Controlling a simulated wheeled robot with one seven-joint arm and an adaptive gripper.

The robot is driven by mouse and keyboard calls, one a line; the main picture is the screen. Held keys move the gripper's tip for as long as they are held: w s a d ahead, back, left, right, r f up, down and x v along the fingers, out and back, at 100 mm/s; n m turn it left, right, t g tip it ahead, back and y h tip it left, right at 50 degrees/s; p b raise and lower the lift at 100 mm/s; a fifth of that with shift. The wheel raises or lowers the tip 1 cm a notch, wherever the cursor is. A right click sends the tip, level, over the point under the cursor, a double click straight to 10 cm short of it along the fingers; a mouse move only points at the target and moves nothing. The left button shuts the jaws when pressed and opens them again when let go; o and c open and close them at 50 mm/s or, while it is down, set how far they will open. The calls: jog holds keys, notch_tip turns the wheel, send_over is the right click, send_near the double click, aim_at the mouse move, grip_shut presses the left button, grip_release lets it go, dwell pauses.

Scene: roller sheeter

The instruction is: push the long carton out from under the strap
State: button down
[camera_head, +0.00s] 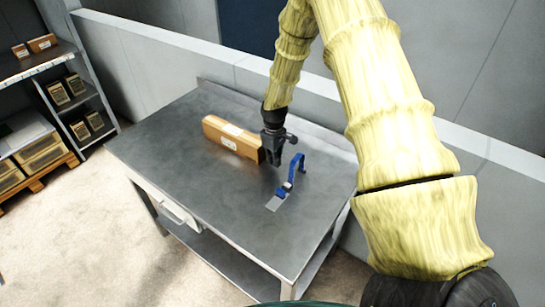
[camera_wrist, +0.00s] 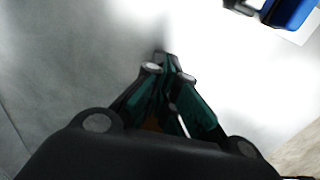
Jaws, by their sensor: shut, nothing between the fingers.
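The long brown carton (camera_head: 231,139) lies on the grey metal table, with a pale label on its side. The blue strap (camera_head: 296,169) stands as a loop to the right of the carton, apart from it, with a dark buckle and a pale patch at its foot. My gripper (camera_head: 276,163) is shut and points down at the carton's right end, between carton and strap. I cannot tell whether it touches the carton. The wrist view shows the closed fingers (camera_wrist: 166,58) over the tabletop, with part of the blue strap (camera_wrist: 288,12) at the top right.
The metal table (camera_head: 165,147) is clear to the left of the carton and in front. A low pale wall (camera_head: 180,50) runs behind the table. Shelves with small boxes (camera_head: 77,85) stand at the far left, with a pallet of cartons (camera_head: 40,155) below.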

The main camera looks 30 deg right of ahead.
jog(key=shift+s+d+r, duration=0.15)
jog(key=shift+s+d, duration=0.1)
jog(key=shift+s, duration=0.45)
notch_tip(320, 180, up, 10)
jog(key=b, duration=0.3)
jog(key=shift+a, duration=0.15)
jog(key=shift+w, duration=0.15)
